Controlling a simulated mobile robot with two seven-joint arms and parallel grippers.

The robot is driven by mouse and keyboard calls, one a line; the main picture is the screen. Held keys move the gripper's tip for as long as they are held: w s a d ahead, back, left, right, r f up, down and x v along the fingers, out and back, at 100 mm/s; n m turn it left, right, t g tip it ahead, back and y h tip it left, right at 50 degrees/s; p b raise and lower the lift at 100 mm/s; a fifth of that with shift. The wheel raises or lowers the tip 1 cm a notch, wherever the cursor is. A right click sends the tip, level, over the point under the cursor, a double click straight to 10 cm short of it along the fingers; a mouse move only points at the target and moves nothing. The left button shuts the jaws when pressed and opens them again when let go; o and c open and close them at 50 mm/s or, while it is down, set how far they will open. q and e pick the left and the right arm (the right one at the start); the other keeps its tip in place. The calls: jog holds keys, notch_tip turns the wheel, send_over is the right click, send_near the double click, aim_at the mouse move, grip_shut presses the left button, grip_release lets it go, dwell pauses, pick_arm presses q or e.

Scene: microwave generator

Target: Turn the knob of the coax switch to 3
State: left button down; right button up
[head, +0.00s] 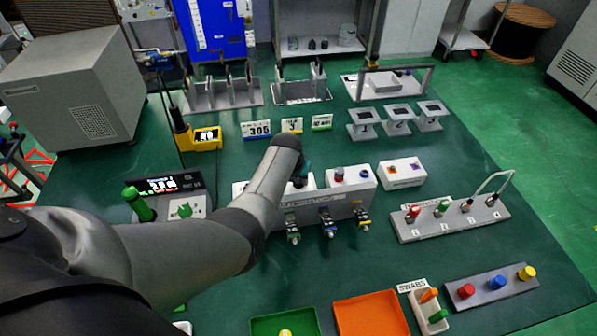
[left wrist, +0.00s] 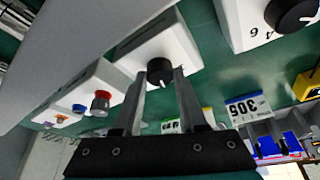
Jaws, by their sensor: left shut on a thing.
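In the left wrist view, a black round knob (left wrist: 160,71) sits on a white box (left wrist: 183,48); I take this to be the coax switch, but no label on it is readable. My left gripper (left wrist: 161,82) has its two grey fingers on either side of this knob, shut on it. The knob's pointer and the numbers around it are hidden or too small to read. In the head view my left arm covers much of the white box, and the gripper (head: 301,178) shows only in part, pointing down. My right gripper is not in view.
Beside it stands a white box with a red button (head: 339,173). Three connectors (head: 327,222) stick out in front. A display unit with a green knob (head: 185,210) is at left. Another black knob (left wrist: 291,14) shows at the wrist view's upper right. A sign reads 305 (head: 256,129).

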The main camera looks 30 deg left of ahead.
pick_arm(q)
jog(key=shift+a+m+h, duration=0.2)
jog(key=shift+m+h, duration=0.1)
jog(key=shift+m, duration=0.6)
jog(key=shift+m+h, duration=0.3)
jog(key=shift+m, duration=0.6)
jog(key=m+h+b, duration=0.1)
jog(key=m, duration=0.2)
jog(key=shift+a, duration=0.1)
jog(key=shift+m, duration=0.3)
jog(key=shift+h, duration=0.3)
jog(key=shift+w, duration=0.1)
jog(key=shift+c, duration=2.3)
grip_release()
jog(key=shift+g, duration=0.3)
